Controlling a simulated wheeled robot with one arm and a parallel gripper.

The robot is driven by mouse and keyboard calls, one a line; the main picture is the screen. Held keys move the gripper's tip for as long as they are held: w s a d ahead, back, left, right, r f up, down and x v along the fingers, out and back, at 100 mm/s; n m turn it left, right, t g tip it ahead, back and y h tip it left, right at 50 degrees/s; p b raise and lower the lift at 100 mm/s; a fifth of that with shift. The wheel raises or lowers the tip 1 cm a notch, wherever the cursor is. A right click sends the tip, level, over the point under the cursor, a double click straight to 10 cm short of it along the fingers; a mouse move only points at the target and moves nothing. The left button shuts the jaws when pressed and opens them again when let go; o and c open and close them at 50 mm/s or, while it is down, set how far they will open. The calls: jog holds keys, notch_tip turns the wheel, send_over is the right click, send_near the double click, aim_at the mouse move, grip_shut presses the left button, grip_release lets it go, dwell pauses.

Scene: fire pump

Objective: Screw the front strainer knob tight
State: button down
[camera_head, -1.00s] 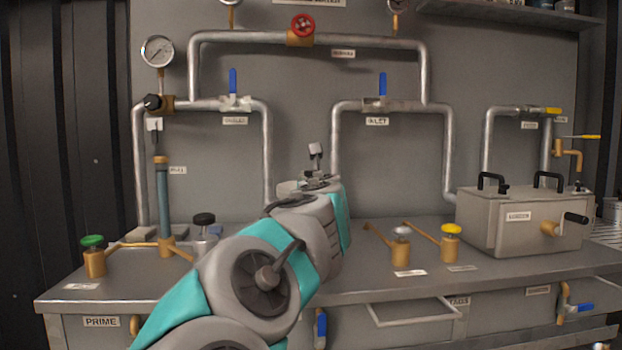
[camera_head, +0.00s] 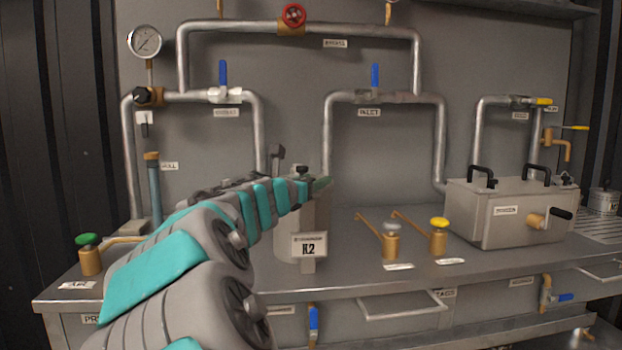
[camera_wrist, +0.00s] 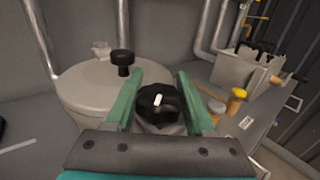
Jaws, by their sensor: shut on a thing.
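The front strainer knob (camera_wrist: 158,103) is black, round and lobed, with a white mark on top. It sits between the two green fingers of my gripper (camera_wrist: 158,100) in the wrist view, and the fingers are shut on it. A second black knob (camera_wrist: 122,60) stands farther back on the pale round lid (camera_wrist: 85,88) of the strainer. In the head view the grey strainer body (camera_head: 290,240) stands on the bench behind my arm, and my gripper (camera_head: 316,187) is at its top. The front knob is not clearly visible there.
To the right are a grey-capped brass fitting (camera_head: 391,242), a yellow-capped one (camera_head: 438,238) and a metal box with black handles (camera_head: 510,210). A green-capped fitting (camera_head: 88,255) is at the left. Pipes (camera_head: 330,135) run along the back wall.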

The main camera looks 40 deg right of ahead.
jog(key=shift+s+m+g+y, duration=0.1)
jog(key=shift+s+m+g, duration=0.35)
jog(key=shift+m+g, duration=1.65)
jog(key=shift+s+m+g+y, duration=0.1)
jog(key=shift+s+m+g, duration=0.3)
jog(key=shift+m+g, duration=1.65)
jog(key=shift+s+m+g+y, duration=0.1)
jog(key=shift+s+m+g, duration=0.5)
jog(key=shift+g, duration=2.75)
jog(key=shift+w+m+g, duration=0.1)
jog(key=shift+m+g, duration=0.2)
jog(key=shift+m, duration=0.05)
jog(key=shift+r, duration=0.1)
jog(key=shift+c, duration=1.3)
grip_release()
jog(key=shift+a, duration=0.1)
